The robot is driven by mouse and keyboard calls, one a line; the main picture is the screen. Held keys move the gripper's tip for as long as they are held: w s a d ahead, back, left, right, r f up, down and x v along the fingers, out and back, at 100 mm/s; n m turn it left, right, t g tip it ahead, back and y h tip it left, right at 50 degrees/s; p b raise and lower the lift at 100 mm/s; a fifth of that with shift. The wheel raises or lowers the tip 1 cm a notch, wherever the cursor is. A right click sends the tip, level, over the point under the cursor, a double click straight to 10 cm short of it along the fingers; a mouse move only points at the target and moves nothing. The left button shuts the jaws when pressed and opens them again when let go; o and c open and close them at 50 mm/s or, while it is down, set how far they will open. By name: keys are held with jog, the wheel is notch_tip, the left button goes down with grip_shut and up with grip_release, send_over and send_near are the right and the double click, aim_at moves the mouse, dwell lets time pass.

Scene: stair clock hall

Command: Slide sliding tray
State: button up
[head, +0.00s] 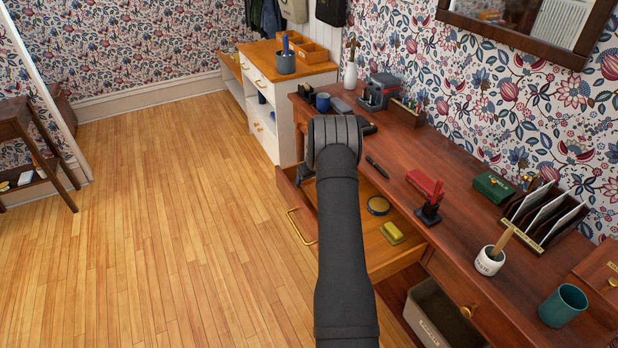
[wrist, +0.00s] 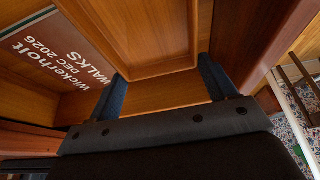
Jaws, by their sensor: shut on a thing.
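The wooden sliding tray (wrist: 158,70) fills the top middle of the wrist view, inside a drawer, and the part of it in view is empty. My gripper (wrist: 164,82) has its two blue-patterned fingers on either side of wood at the tray's near end, shut on it.
A booklet (wrist: 52,60) lies left of the tray in the wrist view. A round tin (head: 378,205) and a yellow-green box (head: 392,232) are in the drawer. Floor left is clear.

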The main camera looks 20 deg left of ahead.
jog(key=s+d, duration=1.6)
jog(key=shift+s+d, duration=0.3)
jog(key=o, duration=1.2)
jog(key=v, duration=1.7)
jog(key=shift+s+d+r, duration=0.1)
jog(key=shift+r, duration=0.1)
jog(key=x, duration=1.7)
jog(key=shift+f, duration=0.1)
